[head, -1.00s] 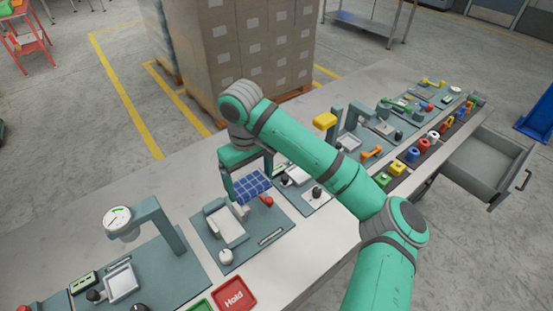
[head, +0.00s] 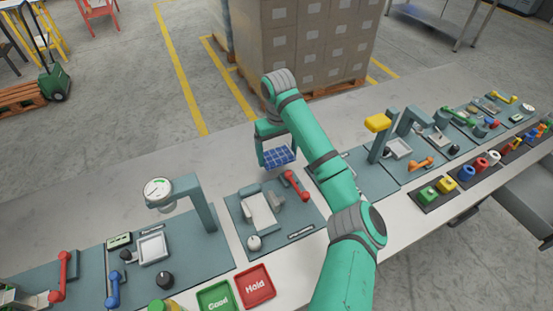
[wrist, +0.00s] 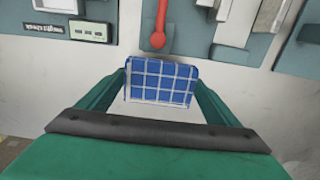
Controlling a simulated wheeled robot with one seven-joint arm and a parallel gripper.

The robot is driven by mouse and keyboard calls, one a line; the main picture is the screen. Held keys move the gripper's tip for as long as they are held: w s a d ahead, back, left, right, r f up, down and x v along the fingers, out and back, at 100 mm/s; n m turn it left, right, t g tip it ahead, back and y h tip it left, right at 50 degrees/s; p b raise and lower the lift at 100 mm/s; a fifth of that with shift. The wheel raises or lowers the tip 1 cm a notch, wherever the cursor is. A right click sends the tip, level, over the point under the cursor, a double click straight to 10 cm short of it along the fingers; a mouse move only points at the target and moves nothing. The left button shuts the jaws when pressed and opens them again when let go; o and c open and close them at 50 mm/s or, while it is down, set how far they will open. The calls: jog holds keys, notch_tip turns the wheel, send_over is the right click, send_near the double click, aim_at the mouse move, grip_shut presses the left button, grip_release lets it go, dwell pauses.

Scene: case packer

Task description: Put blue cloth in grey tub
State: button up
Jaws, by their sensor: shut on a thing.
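The blue cloth (head: 279,156), with a white grid pattern, is held between the fingers of my gripper (head: 277,153). In the wrist view the blue cloth (wrist: 160,82) spans the gap between the two green fingers of my gripper (wrist: 160,88), which touch its sides. In the head view it is above the far part of the bench, behind a station with a red lever (head: 297,186). I see no grey tub that I can identify in these views.
The long bench (head: 95,205) carries several stations. A gauge stand (head: 190,200) is to the left of the gripper. A green Good tray (head: 216,297) and a red Hold tray (head: 255,284) lie at the front. Stacked cartons (head: 310,45) stand behind the bench.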

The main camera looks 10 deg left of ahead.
aim_at(276, 159)
jog(key=shift+w+a+f, duration=0.25)
jog(key=shift+w+f, duration=0.2)
jog(key=shift+f, duration=0.05)
jog(key=shift+w+a+f, duration=0.2)
jog(key=shift+w+f, duration=0.25)
jog(key=shift+f, duration=0.05)
jog(key=f, duration=0.3)
jog(key=shift+a, duration=0.4)
jog(key=shift+s+d+f, duration=0.1)
jog(key=shift+d, duration=0.5)
jog(key=o, duration=0.8)
jog(key=shift+o, duration=0.6)
jog(key=shift+a, duration=0.15)
jog(key=shift+a, duration=0.1)
